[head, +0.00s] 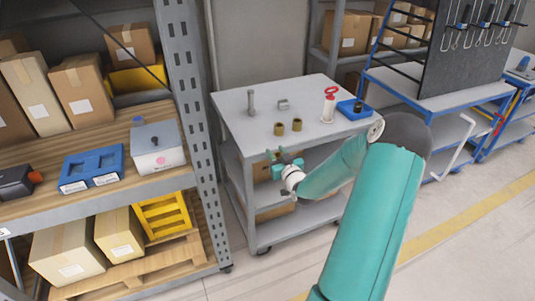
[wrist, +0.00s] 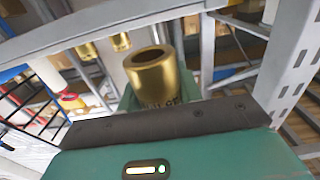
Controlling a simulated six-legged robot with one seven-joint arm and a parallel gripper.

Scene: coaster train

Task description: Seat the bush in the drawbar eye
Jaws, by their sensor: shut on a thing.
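My gripper (head: 284,163) is in front of the grey cart's near edge in the head view, below the level of its top. In the wrist view it is shut on a brass bush (wrist: 152,73), a short hollow cylinder whose open end faces up in the picture. The bush's lower part is hidden between the jaws. Two other brass bushes, a left one (head: 279,128) and a right one (head: 297,124), stand on the cart top. A small grey block (head: 283,104) lies behind them; I cannot tell whether it is the drawbar eye.
The cart top (head: 233,119) also carries a grey upright pin (head: 252,103), a red-and-white tool (head: 329,105) and a blue tray (head: 350,109). A grey rack post (head: 191,105) and loaded shelves stand at left. The cart top's front is clear.

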